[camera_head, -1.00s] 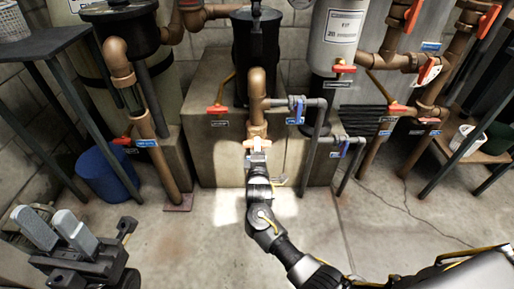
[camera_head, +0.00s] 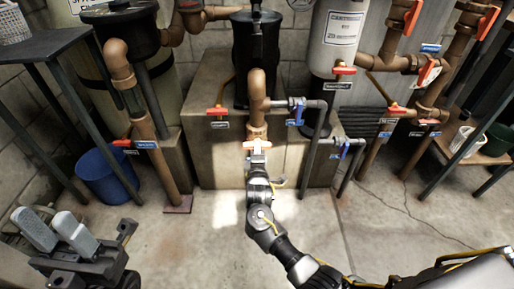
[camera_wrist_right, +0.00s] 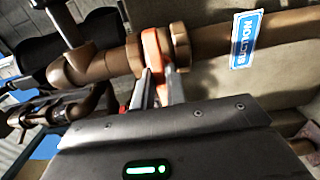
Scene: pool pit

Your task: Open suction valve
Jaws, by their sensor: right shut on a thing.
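The suction valve is on the brown pipe (camera_head: 257,90) at the middle of the head view. Its orange handle (camera_wrist_right: 153,48) shows across the pipe in the right wrist view, beside a brown collar. A blue SUCTION label (camera_wrist_right: 247,40) is on the pipe to the right of it. My right gripper (camera_wrist_right: 160,85) is shut on the orange handle, one finger on each side. My left gripper (camera_head: 56,231) is open and empty at the lower left, far from the valve.
Other orange-handled valves (camera_head: 217,111) and blue-handled valves (camera_head: 296,110) stand close around the pipe. A black pump (camera_head: 255,60) sits behind it on a concrete block (camera_head: 205,145). A blue bin (camera_head: 103,175) stands left. The floor in front is mostly clear.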

